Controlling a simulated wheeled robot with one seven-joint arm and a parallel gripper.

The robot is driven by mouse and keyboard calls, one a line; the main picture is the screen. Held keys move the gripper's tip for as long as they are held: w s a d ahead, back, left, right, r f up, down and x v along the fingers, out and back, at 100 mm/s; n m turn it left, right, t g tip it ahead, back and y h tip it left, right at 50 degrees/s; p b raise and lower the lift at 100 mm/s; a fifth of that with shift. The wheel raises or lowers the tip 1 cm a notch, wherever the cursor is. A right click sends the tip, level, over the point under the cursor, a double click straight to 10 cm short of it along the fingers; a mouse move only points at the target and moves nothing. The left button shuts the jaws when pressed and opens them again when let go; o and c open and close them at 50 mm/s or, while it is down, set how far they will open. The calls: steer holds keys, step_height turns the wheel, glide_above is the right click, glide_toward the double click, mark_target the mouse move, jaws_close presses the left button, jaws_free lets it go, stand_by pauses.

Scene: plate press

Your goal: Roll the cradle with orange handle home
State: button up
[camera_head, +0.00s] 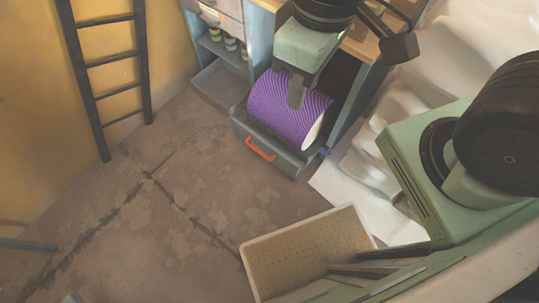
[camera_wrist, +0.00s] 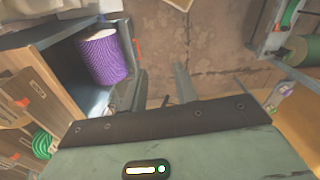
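The grey cradle (camera_head: 287,163) stands pulled out of the cabinet, with its orange handle (camera_head: 261,149) on the front face. A large purple roll (camera_head: 275,105) with a pale end lies in it. My gripper (camera_head: 297,98) hangs above the roll in the head view and hides part of it. In the wrist view the two fingers of my gripper (camera_wrist: 162,86) stand apart with only floor between them. The orange handle (camera_wrist: 138,48) shows above the left finger there, clear of the fingers. The purple roll (camera_wrist: 103,57) is left of it.
A beige bin (camera_head: 300,243) stands on the floor in front of me. A dark ladder (camera_head: 110,65) leans at the yellow wall. Shelves with small spools (camera_head: 229,43) are left of the cradle. White sheeting (camera_head: 355,190) lies to the right. The floor before the handle is clear.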

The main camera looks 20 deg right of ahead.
steer(key=shift+w+f+b, duration=0.1)
steer(key=shift+f+b, duration=0.2)
steer(key=shift+f, duration=0.1)
jaws_close()
steer(key=w+d+f+n+t+h+b, duration=0.15)
steer(key=w+f+n+b, duration=0.5)
steer(key=f+b, duration=1.05)
steer(key=w+d+f+n+h+b, duration=0.1)
steer(key=w+d+f+n+b, duration=0.25)
steer(key=w+f+b, duration=1.35)
steer(key=w+d+f+n+t+h+b, duration=0.15)
steer(key=f+n+b, duration=0.6)
steer(key=f, duration=1.85)
steer(key=shift+m+g, duration=0.5)
steer(key=shift+m, duration=0.05)
steer(key=shift+w+d+f+b, duration=0.6)
steer(key=shift+d+f+b, duration=0.65)
steer(key=shift+f+b, duration=0.35)
steer(key=shift+w+d+f+b, duration=0.55)
steer(key=shift+d+f+b, duration=0.65)
steer(key=shift+f+b, duration=0.4)
steer(key=shift+w+d+f+b, duration=0.6)
steer(key=shift+d+f+b, duration=0.75)
steer(key=shift+f, duration=0.35)
